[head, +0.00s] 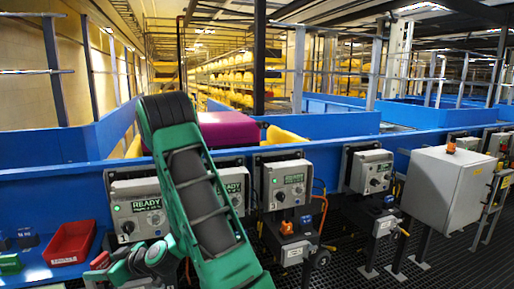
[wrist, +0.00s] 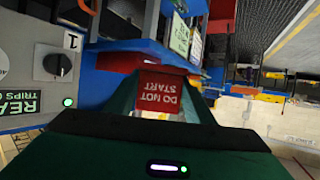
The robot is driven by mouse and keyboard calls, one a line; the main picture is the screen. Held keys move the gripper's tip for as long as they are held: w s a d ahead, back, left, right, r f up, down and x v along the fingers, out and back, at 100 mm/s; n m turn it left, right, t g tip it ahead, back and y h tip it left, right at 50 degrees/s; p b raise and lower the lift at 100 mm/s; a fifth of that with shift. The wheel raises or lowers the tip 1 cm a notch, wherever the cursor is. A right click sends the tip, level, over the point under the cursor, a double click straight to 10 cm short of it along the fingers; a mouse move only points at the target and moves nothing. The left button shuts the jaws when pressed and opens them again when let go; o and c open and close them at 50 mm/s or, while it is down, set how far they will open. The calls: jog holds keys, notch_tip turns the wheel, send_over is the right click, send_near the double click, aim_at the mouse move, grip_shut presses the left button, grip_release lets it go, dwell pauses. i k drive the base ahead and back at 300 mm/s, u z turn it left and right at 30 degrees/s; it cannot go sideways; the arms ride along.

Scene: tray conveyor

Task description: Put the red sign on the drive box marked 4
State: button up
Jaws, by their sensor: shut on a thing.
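The red sign (wrist: 158,101), lettered "DO NOT START", shows upside down in the wrist view. My gripper (wrist: 163,108) is shut on it, with a green finger on either side. In the head view my gripper is at the lower left, partly hidden by my arm, in front of the leftmost drive box (head: 135,203). That box, marked 1 in the wrist view (wrist: 52,62), is beside my gripper. The fourth drive box from the left (head: 370,170) is right of centre, well away from my gripper; its number is too small to read.
My arm partly hides the second drive box (head: 234,184). The box marked 3 (head: 286,182) is right of it. A red bin (head: 70,243) and a small green bin (head: 10,265) lie at the lower left. A grey cabinet (head: 445,185) stands at the right.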

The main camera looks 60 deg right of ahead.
aim_at(372, 152)
jog(key=z, duration=0.5)
jog(key=i, duration=0.15)
jog(key=z, duration=2.6)
jog(key=i, duration=1.65)
jog(key=u, duration=0.2)
jog(key=k, duration=0.85)
jog(key=z, duration=0.2)
